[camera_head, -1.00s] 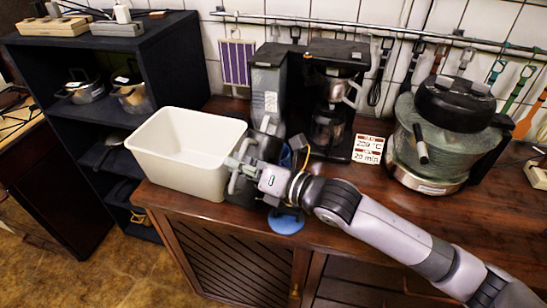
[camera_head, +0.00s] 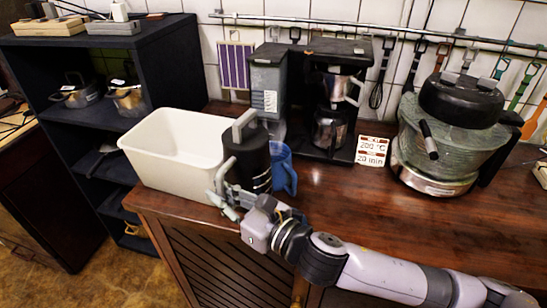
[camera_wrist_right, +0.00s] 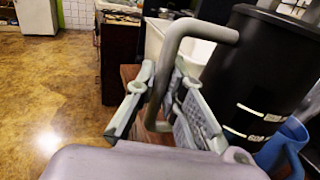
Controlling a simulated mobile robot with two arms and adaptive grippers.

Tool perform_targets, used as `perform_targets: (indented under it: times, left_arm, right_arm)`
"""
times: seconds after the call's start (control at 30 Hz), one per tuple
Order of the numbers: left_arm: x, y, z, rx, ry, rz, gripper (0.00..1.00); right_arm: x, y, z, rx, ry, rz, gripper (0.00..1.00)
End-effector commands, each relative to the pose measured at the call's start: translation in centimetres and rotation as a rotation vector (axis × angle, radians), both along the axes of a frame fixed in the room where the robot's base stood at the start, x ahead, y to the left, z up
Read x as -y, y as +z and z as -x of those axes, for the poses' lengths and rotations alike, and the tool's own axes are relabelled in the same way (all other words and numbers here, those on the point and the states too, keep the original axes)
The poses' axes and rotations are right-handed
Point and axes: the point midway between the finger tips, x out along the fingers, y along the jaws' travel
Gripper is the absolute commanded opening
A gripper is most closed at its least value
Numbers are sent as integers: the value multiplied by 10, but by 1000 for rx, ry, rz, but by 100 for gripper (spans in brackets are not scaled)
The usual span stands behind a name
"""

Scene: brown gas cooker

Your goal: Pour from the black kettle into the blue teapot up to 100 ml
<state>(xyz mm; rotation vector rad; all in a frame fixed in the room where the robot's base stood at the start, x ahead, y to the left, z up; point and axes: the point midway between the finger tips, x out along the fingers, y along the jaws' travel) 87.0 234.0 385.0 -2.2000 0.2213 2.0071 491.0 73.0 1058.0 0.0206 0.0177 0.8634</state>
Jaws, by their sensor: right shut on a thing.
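The black kettle (camera_head: 248,158) is upright at the front of the counter, with a grey top handle and a grey side handle. I cannot tell whether its base touches the counter. My right gripper (camera_head: 226,188) is at its left, shut on the side handle. In the right wrist view the grey handle (camera_wrist_right: 168,70) passes between the fingers (camera_wrist_right: 165,112), and the black kettle body (camera_wrist_right: 258,75) is on the right. The blue teapot (camera_head: 285,170) is right beside the kettle, partly hidden by it; it also shows in the right wrist view (camera_wrist_right: 285,147). My left gripper is not in view.
A white bin (camera_head: 160,160) stands just left of the kettle. A black coffee machine (camera_head: 335,75) stands behind the teapot. A green-grey cooker with black lid (camera_head: 450,135) is at the right. The wooden counter (camera_head: 340,210) is clear between teapot and cooker.

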Motion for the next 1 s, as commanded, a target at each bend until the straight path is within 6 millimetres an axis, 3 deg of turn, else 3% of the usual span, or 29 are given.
perform_targets:
  times: [0.17, 0.53, 1.0]
  left_arm:
    - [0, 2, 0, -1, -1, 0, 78]
    - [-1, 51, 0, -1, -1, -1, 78]
    - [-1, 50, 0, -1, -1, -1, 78]
  right_arm:
    - [-1, 4, 1, 35, 1, 14, 0]
    - [-1, 50, 1, 35, 1, 16, 0]
    - [-1, 48, 1, 34, 1, 16, 0]
